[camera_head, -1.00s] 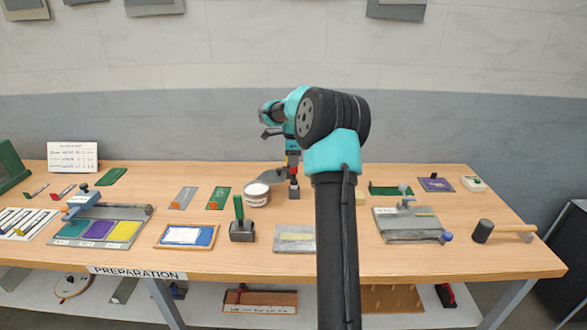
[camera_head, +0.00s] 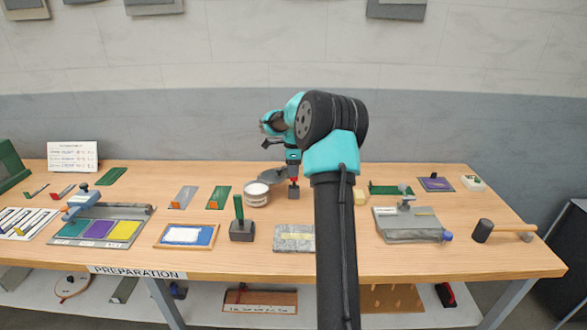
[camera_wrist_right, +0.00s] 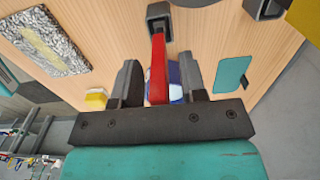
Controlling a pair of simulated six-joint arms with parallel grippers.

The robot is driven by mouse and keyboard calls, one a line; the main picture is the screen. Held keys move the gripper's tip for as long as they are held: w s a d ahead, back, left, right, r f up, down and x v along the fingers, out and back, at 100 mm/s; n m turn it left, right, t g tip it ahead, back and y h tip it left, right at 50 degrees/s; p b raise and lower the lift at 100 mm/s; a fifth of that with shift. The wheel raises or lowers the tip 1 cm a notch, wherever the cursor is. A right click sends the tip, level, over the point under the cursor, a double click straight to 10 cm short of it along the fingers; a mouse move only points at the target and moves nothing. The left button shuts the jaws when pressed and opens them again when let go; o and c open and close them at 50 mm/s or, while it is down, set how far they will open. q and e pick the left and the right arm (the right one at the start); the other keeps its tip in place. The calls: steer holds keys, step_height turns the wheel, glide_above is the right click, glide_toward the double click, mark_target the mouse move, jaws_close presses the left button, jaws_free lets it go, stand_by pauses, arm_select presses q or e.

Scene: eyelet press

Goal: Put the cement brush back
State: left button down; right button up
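The cement brush shows as a red handle (camera_wrist_right: 157,68) in the right wrist view, with its far end at a small dark holder (camera_wrist_right: 158,13). In the head view the red handle (camera_head: 293,173) stands about upright above the dark holder (camera_head: 294,192). My right gripper (camera_head: 293,163) is just above the holder. In the wrist view its two fingers (camera_wrist_right: 158,80) stand apart on either side of the handle, with gaps visible. The brush's bristle end is hidden. My left gripper is not in view.
A white tin (camera_head: 257,194) and a green-handled tool (camera_head: 241,222) stand left of the holder. A speckled grey slab (camera_head: 293,238) lies in front. A yellow block (camera_head: 360,197) is to the right. A second dark holder (camera_wrist_right: 265,8) shows in the wrist view.

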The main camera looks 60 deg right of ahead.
steer(key=shift+r, duration=0.1)
step_height(320, 180, up, 12)
steer(key=shift+r, duration=0.1)
stand_by(0.6)
stand_by(0.3)
